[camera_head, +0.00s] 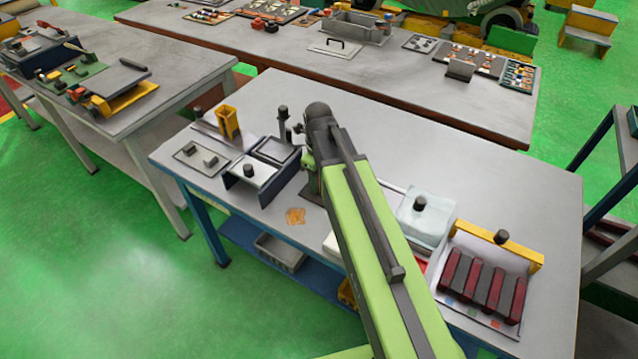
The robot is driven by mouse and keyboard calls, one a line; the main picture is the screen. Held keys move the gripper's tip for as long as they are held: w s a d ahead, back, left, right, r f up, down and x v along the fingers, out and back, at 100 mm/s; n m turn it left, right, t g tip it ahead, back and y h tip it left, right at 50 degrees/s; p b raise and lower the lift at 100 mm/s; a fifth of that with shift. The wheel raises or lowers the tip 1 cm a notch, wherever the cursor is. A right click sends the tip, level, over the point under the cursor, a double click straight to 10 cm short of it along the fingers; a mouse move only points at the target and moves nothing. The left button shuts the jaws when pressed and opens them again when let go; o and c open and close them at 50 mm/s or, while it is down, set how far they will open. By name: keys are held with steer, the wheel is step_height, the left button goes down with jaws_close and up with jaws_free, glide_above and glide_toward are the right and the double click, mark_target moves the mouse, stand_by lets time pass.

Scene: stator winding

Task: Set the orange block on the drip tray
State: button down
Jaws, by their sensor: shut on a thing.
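My green arm reaches from the bottom of the picture over the near workbench. Its end bends down at the dark joint, and my gripper (312,188) is low over the bench top, largely covered by my own arm. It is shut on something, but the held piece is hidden. No orange block shows clearly anywhere. A flat orange patch (296,216) lies on the bench near its front edge, just left of my gripper. I cannot tell for sure which piece is the drip tray; a dark shallow tray (277,150) stands left of my arm.
A blue-sided stand with a black knob (249,171), a yellow holder (228,123) and a grey plate (200,157) stand at the left. A pale block with a knob (420,213) and a rack of dark red bars (484,283) stand right of my arm. The bench's back right (500,195) is clear.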

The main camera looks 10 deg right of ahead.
steer(key=shift+f, duration=0.2)
steer(key=c, duration=0.9)
jaws_free()
steer(key=shift+r, duration=0.1)
steer(key=shift+r, duration=0.1)
step_height(320, 180, up, 12)
steer(key=p, duration=1.2)
steer(key=s+n, duration=0.3)
steer(key=n, duration=1)
steer(key=s+n, duration=0.4)
steer(key=n, duration=1)
steer(key=shift+s+d, duration=0.25)
steer(key=shift+s, duration=0.05)
steer(key=shift+s, duration=0.1)
